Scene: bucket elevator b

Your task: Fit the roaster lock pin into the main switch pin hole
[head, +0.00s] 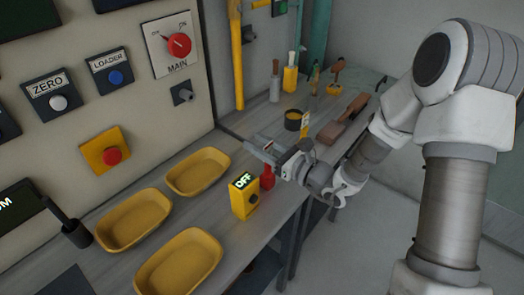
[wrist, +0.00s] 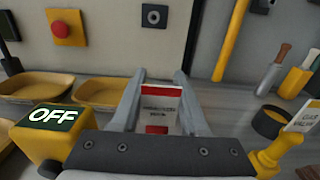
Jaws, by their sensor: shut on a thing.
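The roaster lock pin appears to be the red piece (head: 267,176) under my gripper (head: 258,148). In the wrist view a white tag with red bands (wrist: 160,106) shows between the fingers of my gripper (wrist: 160,80); its lettering is too small to read surely. My gripper is shut on this red, tagged piece, above the bench. The pin shaft cannot be made out. The main switch (head: 178,45) is a red knob on a white MAIN plate. Below it on the panel is a dark square block (head: 182,93), apparently the pin hole, also ahead in the wrist view (wrist: 153,15). My gripper is well apart from it.
A yellow box reading OFF (head: 245,196) stands close left of my gripper. Yellow trays (head: 198,172) line the bench by the panel. A dark round cup (head: 294,121), a yellow GAS VALVE tag piece (wrist: 265,160) and tools (head: 342,118) are to the right.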

